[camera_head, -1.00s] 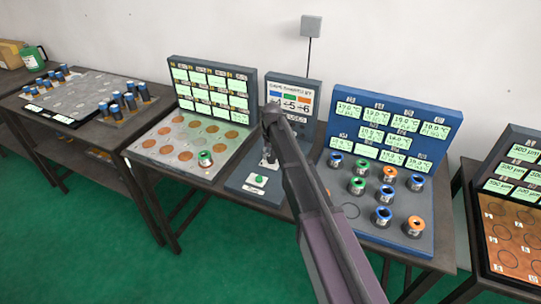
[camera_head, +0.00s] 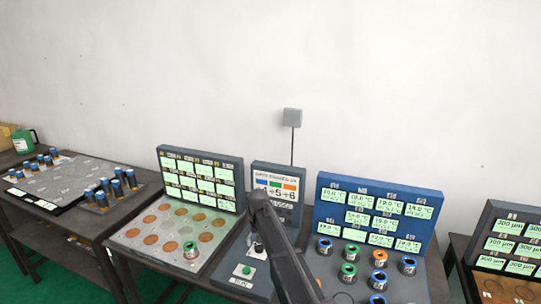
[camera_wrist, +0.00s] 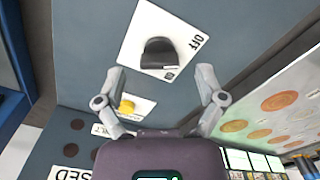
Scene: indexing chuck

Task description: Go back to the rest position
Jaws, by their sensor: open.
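My gripper (camera_wrist: 159,70) is open and empty in the wrist view. Its two fingers are spread above a blue-grey panel, on either side of a black knob (camera_wrist: 159,53) on a white plate marked OFF. A yellow button (camera_wrist: 127,106) shows between the fingers, lower down. In the head view my arm reaches over the central console (camera_head: 283,206), and its dark links hide part of the console. The fingers are too small there to make out clearly.
To the left is a board with copper discs (camera_head: 150,218) and one green-ringed cylinder (camera_head: 190,250). To the right, a blue panel (camera_head: 331,215) stands behind several ringed cylinders (camera_head: 379,257).

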